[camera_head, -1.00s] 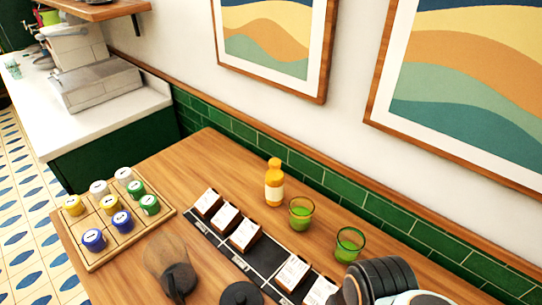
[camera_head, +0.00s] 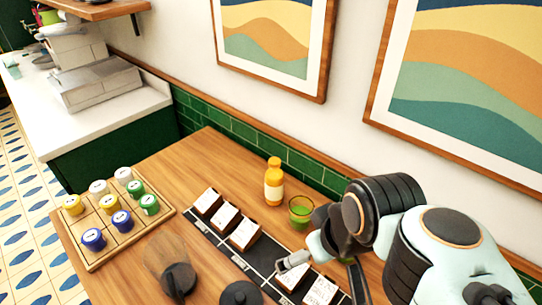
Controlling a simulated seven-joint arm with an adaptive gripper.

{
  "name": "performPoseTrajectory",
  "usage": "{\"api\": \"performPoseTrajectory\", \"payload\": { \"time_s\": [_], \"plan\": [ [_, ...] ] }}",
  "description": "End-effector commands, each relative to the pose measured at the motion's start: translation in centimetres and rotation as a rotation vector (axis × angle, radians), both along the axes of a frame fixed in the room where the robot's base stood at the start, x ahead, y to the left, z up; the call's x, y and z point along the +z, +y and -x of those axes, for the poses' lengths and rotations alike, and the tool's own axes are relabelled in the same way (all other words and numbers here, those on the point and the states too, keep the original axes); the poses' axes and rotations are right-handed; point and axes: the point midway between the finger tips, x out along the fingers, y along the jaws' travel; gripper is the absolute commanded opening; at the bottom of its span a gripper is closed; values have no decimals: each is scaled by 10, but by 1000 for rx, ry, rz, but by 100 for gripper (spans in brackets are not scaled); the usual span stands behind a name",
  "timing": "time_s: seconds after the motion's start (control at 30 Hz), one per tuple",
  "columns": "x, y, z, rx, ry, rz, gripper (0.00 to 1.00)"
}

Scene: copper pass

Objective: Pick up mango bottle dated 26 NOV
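One orange mango bottle (camera_head: 274,182) with an orange cap and a pale label stands upright on the wooden table near the green tiled wall. Its label is too small for me to read a date. My gripper (camera_head: 320,282) is at the lower right, over the front part of the dark strip. Its fingers are spread apart with nothing visible between them, so it looks open. It is apart from the bottle, to the right of it and nearer the camera.
A green glass (camera_head: 301,211) stands between the bottle and my arm; a second is mostly hidden behind my arm. A dark strip (camera_head: 263,262) holds several white-topped blocks. A wooden tray (camera_head: 106,243) with coloured jars is at left. A glass-and-black vessel (camera_head: 178,279) stands in front.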

Motion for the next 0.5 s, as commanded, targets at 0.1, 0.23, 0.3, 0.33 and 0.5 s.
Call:
{"api": "performPoseTrajectory", "payload": {
  "time_s": [0.1,0.23,0.3,0.33,0.5],
  "plan": [
    [43,9,-80,99,-149,19,94],
    [65,20,-171,194,-267,33,94],
    [64,24,-219,232,-311,31,94],
    [60,26,-238,246,-325,28,94],
    [3,27,-332,284,-351,-7,94]
  ]
}}
